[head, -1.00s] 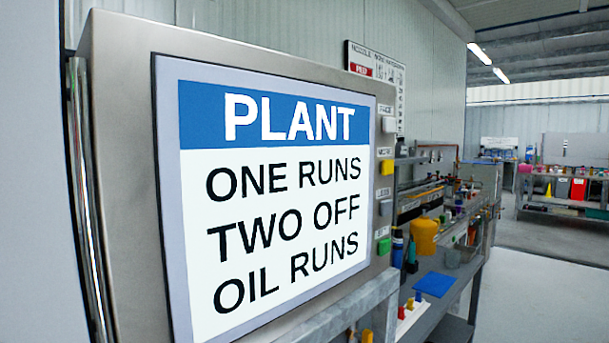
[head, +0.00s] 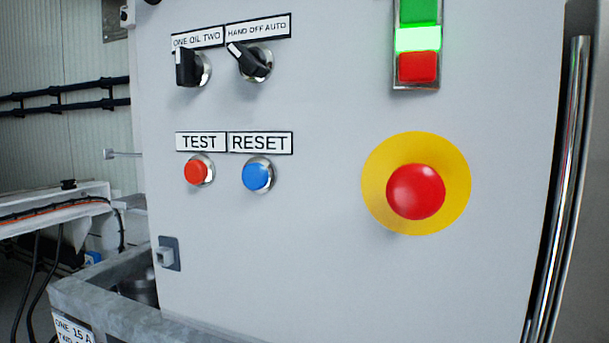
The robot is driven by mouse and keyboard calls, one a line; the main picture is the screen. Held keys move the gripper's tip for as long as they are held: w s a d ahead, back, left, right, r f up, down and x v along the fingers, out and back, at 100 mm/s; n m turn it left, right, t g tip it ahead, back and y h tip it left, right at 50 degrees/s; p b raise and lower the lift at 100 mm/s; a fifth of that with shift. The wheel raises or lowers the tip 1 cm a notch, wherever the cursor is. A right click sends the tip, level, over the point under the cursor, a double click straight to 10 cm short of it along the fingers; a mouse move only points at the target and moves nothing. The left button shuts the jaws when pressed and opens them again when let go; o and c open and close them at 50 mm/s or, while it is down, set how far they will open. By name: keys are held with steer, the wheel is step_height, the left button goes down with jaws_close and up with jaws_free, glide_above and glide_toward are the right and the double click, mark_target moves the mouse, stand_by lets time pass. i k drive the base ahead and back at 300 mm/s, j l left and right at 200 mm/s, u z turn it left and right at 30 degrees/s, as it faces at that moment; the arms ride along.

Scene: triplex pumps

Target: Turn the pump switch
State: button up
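A grey cabinet door (head: 310,190) fills most of the view. At its upper left is a black selector switch (head: 190,68) under a label reading ONE OIL TWO (head: 197,38). Its handle stands roughly upright, leaning slightly left. Right beside it is a second black selector switch (head: 249,62) under a label reading HAND OFF AUTO (head: 258,27). Its handle is turned to the upper left, toward HAND, with a white mark at that end. My gripper is not in view.
Below the switches are a red TEST button (head: 196,172) and a blue RESET button (head: 257,175). A red emergency stop (head: 415,191) sits to the right, under a green-and-red button pair with a lit green strip (head: 418,38). A grey ledge (head: 110,300) runs along the lower left.

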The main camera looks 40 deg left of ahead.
mark_target(189, 67)
steer(key=u, duration=1.3)
